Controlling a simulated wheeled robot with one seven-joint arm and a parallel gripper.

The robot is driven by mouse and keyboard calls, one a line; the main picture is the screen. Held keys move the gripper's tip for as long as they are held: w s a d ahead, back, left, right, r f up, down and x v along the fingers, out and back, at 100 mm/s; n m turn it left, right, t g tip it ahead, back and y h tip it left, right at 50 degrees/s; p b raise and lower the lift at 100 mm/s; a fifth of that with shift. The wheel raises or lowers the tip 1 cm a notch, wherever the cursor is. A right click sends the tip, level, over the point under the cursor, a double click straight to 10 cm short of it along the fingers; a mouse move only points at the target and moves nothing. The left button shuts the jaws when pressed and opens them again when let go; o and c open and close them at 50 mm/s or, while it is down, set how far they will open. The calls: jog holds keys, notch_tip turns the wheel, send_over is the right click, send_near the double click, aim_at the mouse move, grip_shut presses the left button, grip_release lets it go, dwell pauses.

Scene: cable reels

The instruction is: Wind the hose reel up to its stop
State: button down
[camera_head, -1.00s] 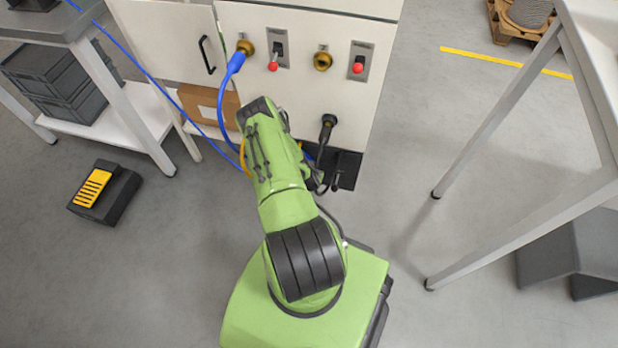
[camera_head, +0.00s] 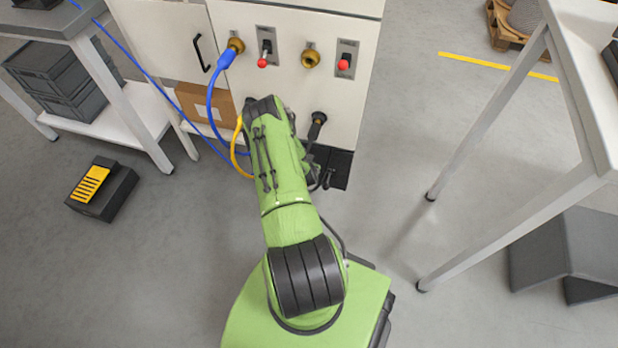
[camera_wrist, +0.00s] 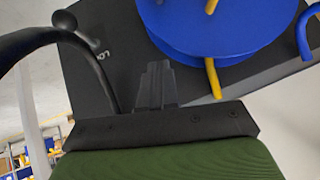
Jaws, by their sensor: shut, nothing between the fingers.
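A blue reel (camera_wrist: 225,38) with yellow pieces on it (camera_wrist: 214,78) shows at the top of the wrist view, cut off by the frame edge. It sits against a dark panel (camera_wrist: 105,75). My gripper (camera_wrist: 154,70) is shut and empty, its fingers below and left of the reel's rim; whether they touch anything is unclear. In the head view my arm hides the reel and gripper. A blue hose (camera_head: 211,100) hangs from a left brass fitting on the white cabinet (camera_head: 340,115). A yellow hose (camera_head: 236,158) loops out left of my arm.
A black curved cable (camera_wrist: 45,38) arches at the left of the wrist view. A blue curved piece (camera_wrist: 304,35) is at its right edge. A white bench (camera_head: 520,225) stands right and a grey-topped bench (camera_head: 120,100) left. A black-and-yellow pedal (camera_head: 100,190) lies on the floor.

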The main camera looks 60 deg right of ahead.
jog(key=d+r+p+v, duration=0.1)
jog(key=p+v, duration=0.2)
jog(key=v, duration=0.7)
jog(key=shift+r+p, duration=0.25)
jog(key=shift+p, duration=0.1)
jog(key=shift+a, duration=0.15)
